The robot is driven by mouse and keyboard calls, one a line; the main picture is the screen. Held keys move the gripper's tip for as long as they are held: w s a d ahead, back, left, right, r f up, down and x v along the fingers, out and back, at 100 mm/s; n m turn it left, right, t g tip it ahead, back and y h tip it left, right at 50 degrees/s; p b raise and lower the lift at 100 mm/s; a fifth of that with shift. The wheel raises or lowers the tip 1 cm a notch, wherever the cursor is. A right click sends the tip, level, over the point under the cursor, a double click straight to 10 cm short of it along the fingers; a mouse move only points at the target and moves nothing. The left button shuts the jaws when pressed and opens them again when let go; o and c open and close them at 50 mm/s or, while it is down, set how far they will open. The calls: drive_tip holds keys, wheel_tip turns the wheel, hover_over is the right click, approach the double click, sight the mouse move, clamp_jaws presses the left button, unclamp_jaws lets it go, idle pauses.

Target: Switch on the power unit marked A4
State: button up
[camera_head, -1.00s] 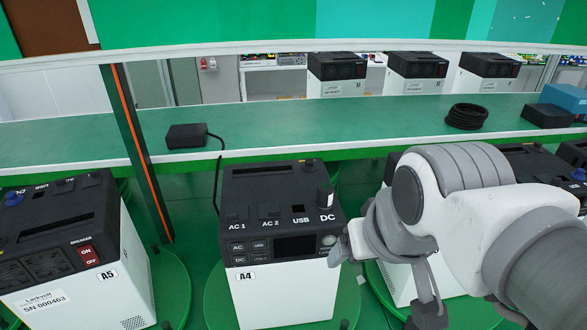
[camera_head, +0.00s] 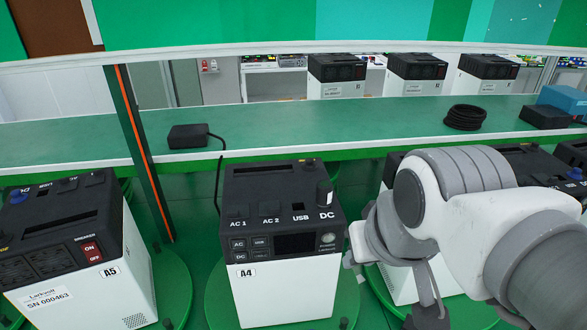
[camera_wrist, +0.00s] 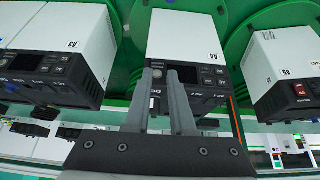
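The power unit marked A4 (camera_head: 285,295) stands upright on a round green turntable, white below with a black top and front panel. A round pale button (camera_head: 327,239) is at the right end of its panel, beside a dark display (camera_head: 294,244). The unit also shows upside down in the wrist view (camera_wrist: 185,42). My gripper (camera_wrist: 166,72) has two grey fingers with a narrow gap between them and nothing held. Its tips overlap A4's panel near the button in that view; I cannot tell contact. In the head view my arm is right of A4.
Unit A5 (camera_head: 120,235), with a red breaker switch, stands at left. Another unit (camera_wrist: 283,62) shows at right in the wrist view. A green shelf (camera_head: 330,128) behind A4 carries a black adapter (camera_head: 188,135) and a coiled cable (camera_head: 465,117). An orange-striped post (camera_head: 141,150) rises between A5 and A4.

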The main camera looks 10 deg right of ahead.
clamp_jaws()
idle(1.2)
